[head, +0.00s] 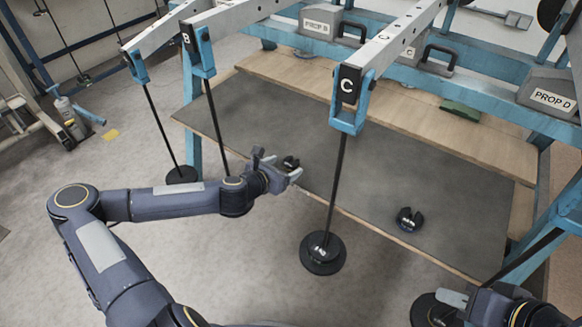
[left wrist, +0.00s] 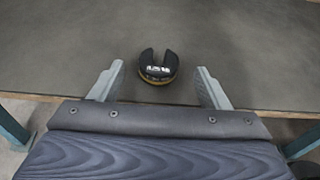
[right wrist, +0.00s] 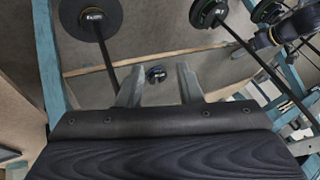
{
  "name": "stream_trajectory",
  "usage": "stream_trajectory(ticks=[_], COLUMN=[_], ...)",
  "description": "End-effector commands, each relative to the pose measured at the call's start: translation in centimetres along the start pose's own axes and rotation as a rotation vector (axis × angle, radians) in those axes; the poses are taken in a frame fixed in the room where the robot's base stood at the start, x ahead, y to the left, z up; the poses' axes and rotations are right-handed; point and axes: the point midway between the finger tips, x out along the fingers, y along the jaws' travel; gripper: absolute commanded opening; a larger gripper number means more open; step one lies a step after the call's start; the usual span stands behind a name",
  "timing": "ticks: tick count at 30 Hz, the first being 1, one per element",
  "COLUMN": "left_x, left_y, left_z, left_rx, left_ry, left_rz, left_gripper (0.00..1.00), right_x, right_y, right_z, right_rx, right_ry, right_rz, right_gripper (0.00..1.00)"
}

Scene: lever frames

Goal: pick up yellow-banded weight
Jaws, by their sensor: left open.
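The yellow-banded weight (left wrist: 158,68) is a black slotted disc with a yellow band around its lower edge. It lies on the dark mat of the table near its front edge, and in the head view it is the small black disc (head: 290,162). My left gripper (left wrist: 160,90) is open, with the weight just ahead of and between the fingertip lines, not gripped. In the head view the left gripper (head: 281,168) is beside the weight. My right gripper (right wrist: 159,86) is open and empty at lower right of the head view.
A second black slotted weight (head: 409,219), with a bluish band in the right wrist view (right wrist: 156,74), lies farther right on the mat (head: 370,180). A rod with black discs (head: 322,253) hangs from lever C between the two weights. Prop boxes (head: 333,22) stand behind.

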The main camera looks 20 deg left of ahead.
Motion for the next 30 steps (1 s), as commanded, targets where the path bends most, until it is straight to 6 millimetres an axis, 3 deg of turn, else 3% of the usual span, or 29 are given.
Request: stream_trajectory(ticks=[6,14,25,30], left_x=[2.9,3.1,3.0,3.0], left_y=[0.2,0.2,0.2,0.2], left_z=[-0.2,-0.1,-0.1,-0.1], left_rx=[0.002,0.003,0.003,0.004], left_ry=[0.001,0.001,0.001,-0.001], left_rz=[-0.002,-0.001,-0.002,-0.002], left_gripper=[0.7,0.7,0.23,0.22], right_x=[1.0,0.9,0.9,0.9], right_y=[0.5,0.4,0.4,0.4], right_z=[0.5,0.5,0.5,0.5], right_rx=[0.0,0.0,0.0,0.0], right_ry=[0.0,0.0,0.0,0.0], right_rz=[0.0,0.0,0.0,0.0], right_gripper=[0.33,0.33,0.33,0.33])
